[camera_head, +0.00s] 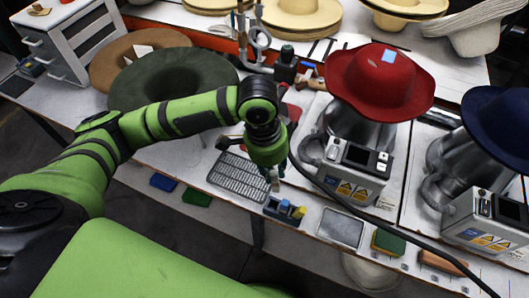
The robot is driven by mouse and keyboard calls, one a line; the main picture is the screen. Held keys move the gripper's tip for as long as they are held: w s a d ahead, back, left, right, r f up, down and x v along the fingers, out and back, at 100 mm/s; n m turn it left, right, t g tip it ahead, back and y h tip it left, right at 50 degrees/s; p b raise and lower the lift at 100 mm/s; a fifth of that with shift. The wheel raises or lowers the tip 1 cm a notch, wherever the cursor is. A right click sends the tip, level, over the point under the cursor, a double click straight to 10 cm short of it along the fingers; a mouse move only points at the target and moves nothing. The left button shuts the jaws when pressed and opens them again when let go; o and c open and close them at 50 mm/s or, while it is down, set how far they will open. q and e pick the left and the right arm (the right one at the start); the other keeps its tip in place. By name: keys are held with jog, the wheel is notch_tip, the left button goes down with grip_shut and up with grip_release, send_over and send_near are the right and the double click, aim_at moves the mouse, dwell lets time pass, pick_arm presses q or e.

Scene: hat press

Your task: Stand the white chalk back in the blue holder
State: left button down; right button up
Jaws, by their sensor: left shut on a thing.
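My left gripper (272,175) reaches down over the front of the workbench. It is shut on the white chalk (275,186), of which only a small pale part shows below the fingers. The blue holder (272,208) stands just below and slightly right of the chalk in the picture. A blue piece (285,205) and a yellow piece (299,212) show at the holder. I cannot tell whether the chalk's lower end touches the holder. My right gripper is not in view.
A grey grid mat (238,177) lies left of the holder, and a metal tray (341,228) lies to the right. A hat press with a red hat (380,80) stands behind. A black cable (400,242) runs past the holder's right side.

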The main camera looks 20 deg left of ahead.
aim_at(274, 186)
pick_arm(q)
jog(key=shift+s+d+f+m+y+p, duration=0.15)
jog(key=shift+m+y+p, duration=0.15)
jog(key=shift+m, duration=0.7)
jog(key=shift+s+d+f+m, duration=0.1)
jog(key=shift+d+f+m, duration=0.05)
jog(key=shift+f+m, duration=0.3)
jog(key=shift+s+d+f+m+y, duration=0.15)
jog(key=shift+m+y, duration=0.15)
jog(key=shift+m, duration=0.15)
jog(key=shift+d+f, duration=0.15)
jog(key=shift+f, duration=0.15)
jog(key=shift+a+f+b, duration=0.2)
jog(key=shift+f+b, duration=0.5)
jog(key=shift+b, duration=0.1)
notch_tip(274, 186, down, 3)
jog(key=b, duration=0.3)
jog(key=shift+b, duration=0.4)
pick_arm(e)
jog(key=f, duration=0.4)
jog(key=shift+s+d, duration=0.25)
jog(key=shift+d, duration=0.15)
pick_arm(q)
jog(key=shift+r, duration=0.1)
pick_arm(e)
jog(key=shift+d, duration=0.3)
pick_arm(q)
jog(key=shift+p, duration=0.6)
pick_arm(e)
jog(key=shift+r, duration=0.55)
